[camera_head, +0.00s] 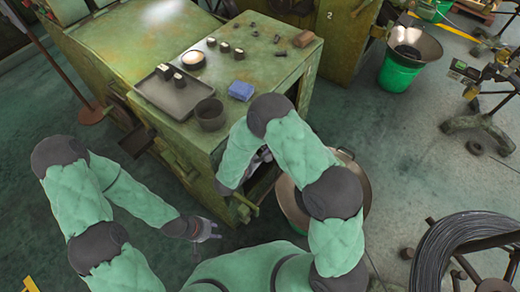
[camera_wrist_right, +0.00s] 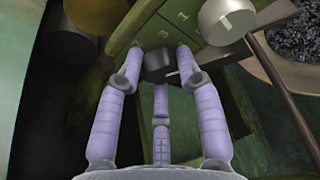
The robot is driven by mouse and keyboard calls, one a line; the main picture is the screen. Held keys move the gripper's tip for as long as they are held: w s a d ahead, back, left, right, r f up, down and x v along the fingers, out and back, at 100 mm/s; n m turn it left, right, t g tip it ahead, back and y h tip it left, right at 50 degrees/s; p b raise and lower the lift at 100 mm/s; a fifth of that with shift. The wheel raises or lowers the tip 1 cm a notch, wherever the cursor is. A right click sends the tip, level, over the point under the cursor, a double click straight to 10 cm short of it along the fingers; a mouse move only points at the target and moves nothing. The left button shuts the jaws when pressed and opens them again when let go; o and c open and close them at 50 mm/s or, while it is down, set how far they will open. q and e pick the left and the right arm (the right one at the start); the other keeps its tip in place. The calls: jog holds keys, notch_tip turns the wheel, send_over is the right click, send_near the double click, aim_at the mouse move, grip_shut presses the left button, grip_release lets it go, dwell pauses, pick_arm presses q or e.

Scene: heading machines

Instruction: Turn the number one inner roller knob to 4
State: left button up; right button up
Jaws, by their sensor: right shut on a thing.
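In the right wrist view, a dark round knob (camera_wrist_right: 157,62) sits on a green panel (camera_wrist_right: 136,22) marked with small numerals, including 1 and 3. My right gripper (camera_wrist_right: 157,74) has its three purple fingers closed around the dark knob. I cannot read the knob's pointer. In the head view my right arm reaches to the green machine's front, and the hand and knob are mostly hidden behind it. My left gripper (camera_head: 208,229) hangs empty in front of the machine at lower left, its fingers apart.
A metal basin (camera_head: 358,190) stands beside my right arm.

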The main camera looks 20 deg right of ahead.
jog(key=shift+s+f, duration=0.25)
jog(key=shift+f, duration=0.1)
jog(key=o, duration=1.1)
jog(key=shift+r, duration=0.1)
jog(key=shift+w, duration=0.1)
jog(key=v, duration=1.2)
jog(key=shift+r, duration=0.15)
